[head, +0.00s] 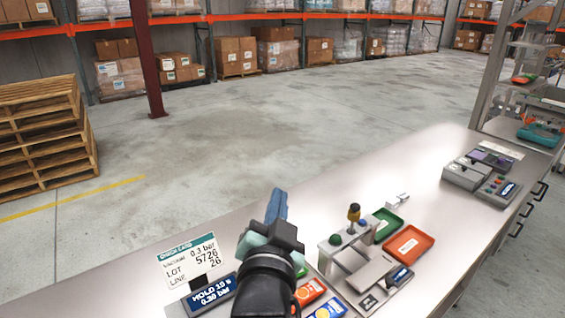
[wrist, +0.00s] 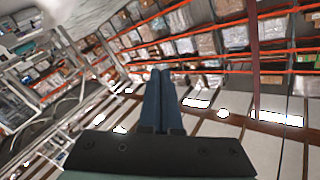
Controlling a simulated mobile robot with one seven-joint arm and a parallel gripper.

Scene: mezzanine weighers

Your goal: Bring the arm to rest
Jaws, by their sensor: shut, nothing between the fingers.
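My gripper (head: 278,203) is raised above the near part of the steel bench in the head view. It points up and away from the bench top. In the wrist view the two blue fingers of my gripper (wrist: 159,75) lie together, shut with nothing between them. My black arm link hides part of the bench below it.
The bench (head: 440,170) holds a sign card (head: 190,258), a display (head: 212,293), a weigher (head: 365,272), an orange tray (head: 408,245), a green tray (head: 386,224) and grey devices (head: 482,174) farther right. Pallets (head: 42,135) stand at left. The floor beyond is clear.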

